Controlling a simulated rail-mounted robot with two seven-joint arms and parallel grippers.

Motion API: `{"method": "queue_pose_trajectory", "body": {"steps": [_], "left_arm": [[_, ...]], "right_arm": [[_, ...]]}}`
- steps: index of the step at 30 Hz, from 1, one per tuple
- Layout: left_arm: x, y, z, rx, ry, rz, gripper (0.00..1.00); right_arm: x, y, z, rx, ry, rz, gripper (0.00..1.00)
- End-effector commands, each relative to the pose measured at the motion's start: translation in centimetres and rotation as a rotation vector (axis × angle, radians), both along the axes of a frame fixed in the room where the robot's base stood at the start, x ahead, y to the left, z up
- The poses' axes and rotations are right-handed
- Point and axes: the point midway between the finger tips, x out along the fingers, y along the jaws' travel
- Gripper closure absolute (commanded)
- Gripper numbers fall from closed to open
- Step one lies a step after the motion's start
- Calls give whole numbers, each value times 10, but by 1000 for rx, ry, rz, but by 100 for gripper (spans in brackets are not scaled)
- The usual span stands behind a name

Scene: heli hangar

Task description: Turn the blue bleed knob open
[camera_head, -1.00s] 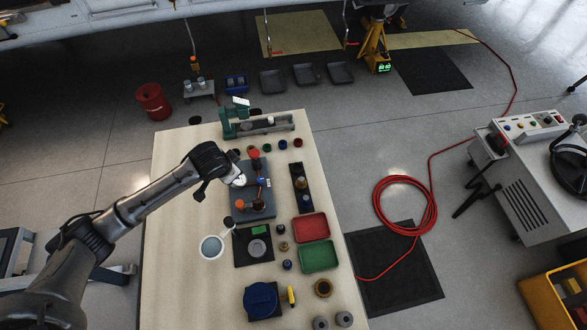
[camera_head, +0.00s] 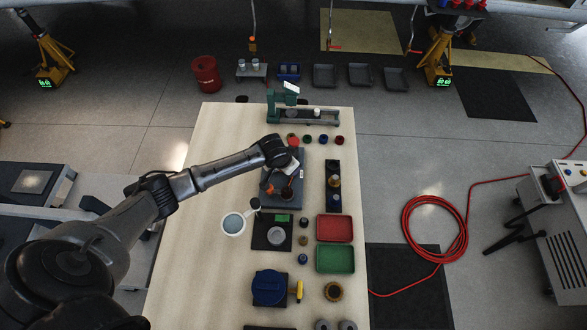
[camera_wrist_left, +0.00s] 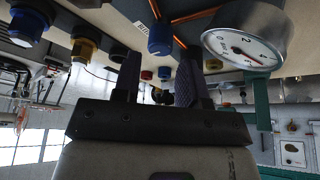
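The blue knob (camera_wrist_left: 160,40) shows in the left wrist view, just beyond my fingertips and between their lines. A gap to the fingers seems to remain. In the head view the knob is hidden behind my left gripper (camera_head: 292,164). The gripper is over the upper part of a grey panel (camera_head: 283,200) on the table. In the wrist view my left gripper (camera_wrist_left: 159,62) is open, with nothing between its fingers. A round white gauge (camera_wrist_left: 245,38) with a red needle is close to the right finger. My right gripper is not in view.
A dark strip with fittings (camera_head: 333,197) lies right of the panel. The table's left side is bare.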

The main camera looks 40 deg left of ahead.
Motion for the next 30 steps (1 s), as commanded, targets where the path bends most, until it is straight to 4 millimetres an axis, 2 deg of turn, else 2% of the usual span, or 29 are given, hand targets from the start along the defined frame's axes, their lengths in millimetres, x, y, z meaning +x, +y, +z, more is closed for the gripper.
{"method": "queue_pose_trajectory", "body": {"steps": [3,9,21,23,30], "left_arm": [[6,-1,-16,0,0,1,61],[12,-2,-29,0,0,0,61],[13,-2,-33,0,0,-1,61],[13,-2,-33,0,0,-1,65],[13,-2,-33,1,0,-1,88]], "right_arm": [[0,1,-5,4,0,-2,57],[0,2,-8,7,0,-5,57],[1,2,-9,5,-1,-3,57],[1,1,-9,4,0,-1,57],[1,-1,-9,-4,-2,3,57]]}}
